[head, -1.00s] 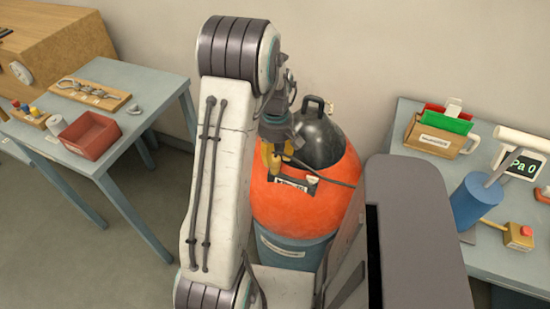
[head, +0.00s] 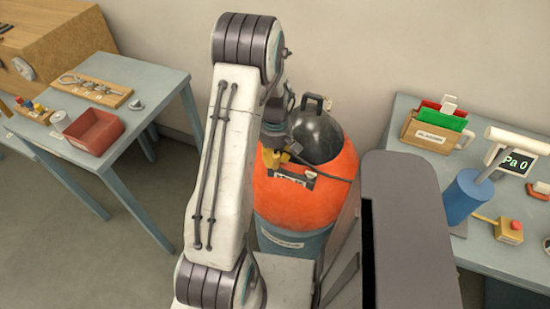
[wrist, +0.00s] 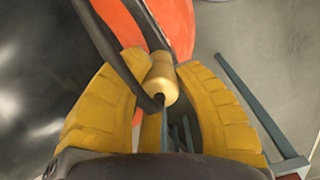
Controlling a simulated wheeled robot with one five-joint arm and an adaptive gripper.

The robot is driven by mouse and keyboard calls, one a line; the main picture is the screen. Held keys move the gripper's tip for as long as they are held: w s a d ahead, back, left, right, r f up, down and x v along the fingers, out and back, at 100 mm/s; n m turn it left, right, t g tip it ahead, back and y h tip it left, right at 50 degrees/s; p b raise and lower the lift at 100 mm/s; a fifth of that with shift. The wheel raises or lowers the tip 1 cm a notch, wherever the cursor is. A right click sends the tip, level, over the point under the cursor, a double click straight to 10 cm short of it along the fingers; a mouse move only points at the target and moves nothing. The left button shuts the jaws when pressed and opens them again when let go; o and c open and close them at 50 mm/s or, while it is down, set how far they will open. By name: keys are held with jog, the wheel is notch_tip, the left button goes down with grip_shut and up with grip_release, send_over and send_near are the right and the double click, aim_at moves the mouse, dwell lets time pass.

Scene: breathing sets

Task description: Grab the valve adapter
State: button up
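A brass-coloured cylindrical fitting (wrist: 163,80), which looks like the valve adapter, sits between the yellow fingertips in the wrist view. A dark hose or strap (wrist: 113,38) runs beside it. My gripper (head: 273,157) is at the front of the orange tank (head: 290,205), below its dark top (head: 317,135). In the wrist view the fingertips of my gripper (wrist: 163,66) touch the fitting on both sides, so it looks shut on it. In the head view the fitting is too small and covered to make out.
A table (head: 160,82) at left holds a red bin (head: 95,131), a tool board (head: 92,90) and a small grey part (head: 137,104). A bench (head: 405,110) at right holds a folder box (head: 432,135), a blue cylinder (head: 466,197) and a gauge display (head: 518,163). My arm covers the middle.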

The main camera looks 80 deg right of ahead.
grip_shut()
jog(key=shift+r, duration=0.1)
